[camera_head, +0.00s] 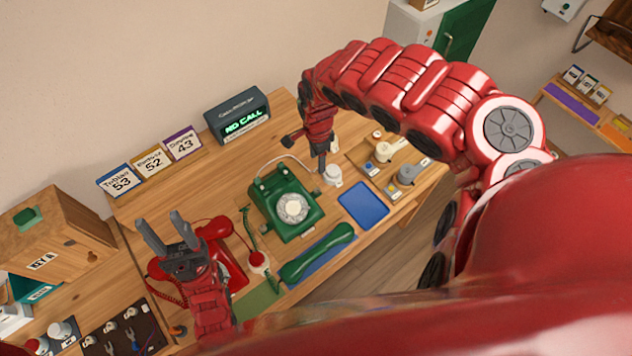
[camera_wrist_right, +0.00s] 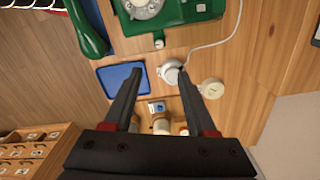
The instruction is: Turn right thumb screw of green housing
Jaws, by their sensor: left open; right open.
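The green phone housing (camera_head: 286,205) with its pale dial stands on the wooden table, and its side edge shows at the top of the right wrist view (camera_wrist_right: 185,14). A small pale knob (camera_wrist_right: 159,43), which looks like the thumb screw, sticks out from that side. My right gripper (camera_head: 322,163) is open beside the housing's right side. In the wrist view its fingertips (camera_wrist_right: 160,72) are apart, with the knob beyond them, not between them. My left gripper (camera_head: 158,218) is open and empty, above the left of the table near the red phone.
A white round piece with a cable (camera_head: 332,175) lies close to my right fingertips. A blue mat (camera_head: 363,203) lies to the right. The green handset (camera_head: 317,253) lies in front of the housing. A red phone (camera_head: 222,250) is at left, and a "NO CALL" display (camera_head: 238,115) stands behind.

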